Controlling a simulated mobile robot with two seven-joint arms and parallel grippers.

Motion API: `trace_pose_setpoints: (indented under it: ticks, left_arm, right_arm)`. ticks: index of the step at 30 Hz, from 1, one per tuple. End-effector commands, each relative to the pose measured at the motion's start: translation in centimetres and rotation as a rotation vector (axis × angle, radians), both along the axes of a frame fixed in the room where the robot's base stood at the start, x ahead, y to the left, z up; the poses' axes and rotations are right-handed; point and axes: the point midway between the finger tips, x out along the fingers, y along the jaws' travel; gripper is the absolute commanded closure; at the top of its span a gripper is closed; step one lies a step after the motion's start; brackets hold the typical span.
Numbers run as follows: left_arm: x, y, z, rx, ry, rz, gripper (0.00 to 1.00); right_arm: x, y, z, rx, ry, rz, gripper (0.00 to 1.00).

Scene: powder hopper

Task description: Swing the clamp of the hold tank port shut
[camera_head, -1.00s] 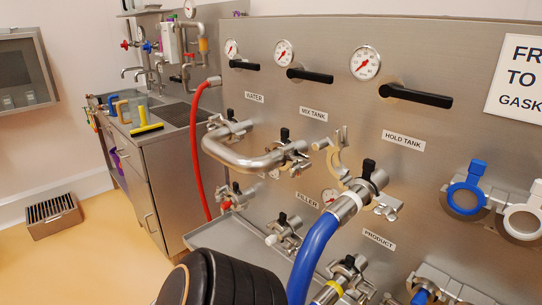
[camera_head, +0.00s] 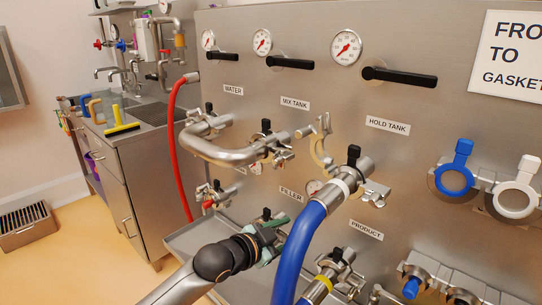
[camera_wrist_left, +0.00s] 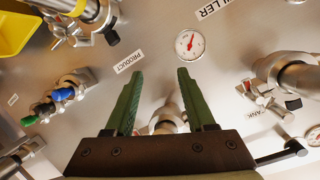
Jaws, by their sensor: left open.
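The hold tank port (camera_head: 362,172) is on the steel panel below the HOLD TANK label, with the blue hose (camera_head: 316,220) at its front end. Its clamp (camera_head: 319,150) hangs open: a curved jaw stands out up and left of the joint, and a wing-nut part (camera_head: 376,193) sits at lower right. My left gripper (camera_head: 268,232) is low in front of the panel, left of the blue hose and apart from the clamp. In the left wrist view its green fingers (camera_wrist_left: 160,75) are spread and empty, with a pipe end partly hidden behind them. My right gripper is not in view.
A bent steel pipe (camera_head: 225,155) joins the ports at left. Black valve handles (camera_head: 400,77) stick out above. The blue hose crosses just right of my left gripper. Blue (camera_head: 455,180) and white (camera_head: 516,200) gasket holders hang at right. A tray (camera_head: 190,240) runs along the panel's foot.

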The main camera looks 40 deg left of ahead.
Motion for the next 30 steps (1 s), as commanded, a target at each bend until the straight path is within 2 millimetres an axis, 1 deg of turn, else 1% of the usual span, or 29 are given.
trace_pose_setpoints:
  ticks: [1, 2, 3, 6, 9, 10, 13, 17, 22, 25, 27, 30]
  left_arm:
    - [1.0, 1.0, 4.0, 0.057, -0.073, -0.009, 0.45]
    - [1.2, 1.5, 6.2, 0.085, -0.105, -0.013, 0.45]
    - [1.4, 1.9, 8.9, 0.12, -0.145, -0.017, 0.45]
    - [1.0, 2.7, 14.6, 0.201, -0.227, -0.023, 0.45]
    - [0.3, 3.1, 18.4, 0.258, -0.281, -0.026, 0.45]
    - [0.1, 3.1, 19.2, 0.27, -0.294, -0.027, 0.45]
    - [-0.2, 3.3, 20.8, 0.294, -0.316, -0.026, 0.45]
    - [0.3, 3.3, 21.4, 0.298, -0.322, -0.025, 0.45]
    - [2.5, 3.0, 21.6, 0.296, -0.321, -0.027, 0.45]
    - [4.1, 3.0, 21.5, 0.293, -0.321, -0.026, 0.45]
    - [5.2, 2.8, 21.4, 0.296, -0.32, -0.026, 0.45]
    - [6.5, 2.8, 21.6, 0.297, -0.317, -0.026, 0.45]
  right_arm:
    - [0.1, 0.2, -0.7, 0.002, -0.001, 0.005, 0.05]
    - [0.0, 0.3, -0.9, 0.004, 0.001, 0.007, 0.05]
    - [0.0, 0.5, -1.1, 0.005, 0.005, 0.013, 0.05]
    - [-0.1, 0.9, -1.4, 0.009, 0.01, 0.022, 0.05]
    - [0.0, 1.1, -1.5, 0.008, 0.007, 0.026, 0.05]
    - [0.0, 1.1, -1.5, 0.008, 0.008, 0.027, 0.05]
    - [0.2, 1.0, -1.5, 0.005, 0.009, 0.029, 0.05]
    - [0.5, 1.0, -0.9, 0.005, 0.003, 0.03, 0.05]
    - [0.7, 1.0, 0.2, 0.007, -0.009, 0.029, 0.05]
    - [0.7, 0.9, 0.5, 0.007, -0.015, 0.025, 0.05]
    - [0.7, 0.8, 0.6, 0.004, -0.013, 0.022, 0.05]
    - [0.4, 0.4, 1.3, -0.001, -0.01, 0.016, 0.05]
